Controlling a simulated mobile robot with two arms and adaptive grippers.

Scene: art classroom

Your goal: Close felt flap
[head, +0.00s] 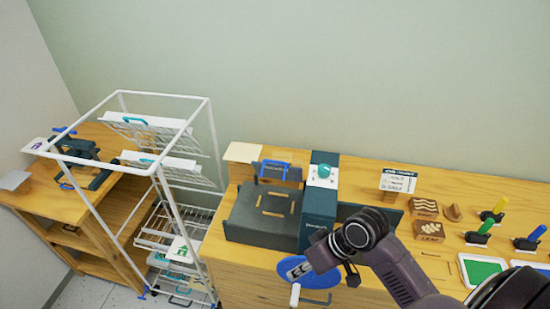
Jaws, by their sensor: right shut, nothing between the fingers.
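A dark grey felt-like sheet (245,212), which looks like the felt flap, lies on the left side of a press on the wooden counter. Short wood-coloured strips show on its top. The press's dark teal roller housing (320,200) with a teal knob (324,171) stands just right of it. A blue hand wheel (295,270) with a white handle is on the press's front. My right gripper (352,278) is shut and empty, in front of the press beside the wheel, apart from the grey sheet. My right arm hides part of the press bed's right side. My left gripper is not in view.
A white wire drying rack (160,165) stands left of the counter, with a wooden side table (60,195) beyond. Carved blocks (427,231), a sign card (398,181), coloured rollers (495,212) and a green ink tray (482,268) occupy the counter's right side.

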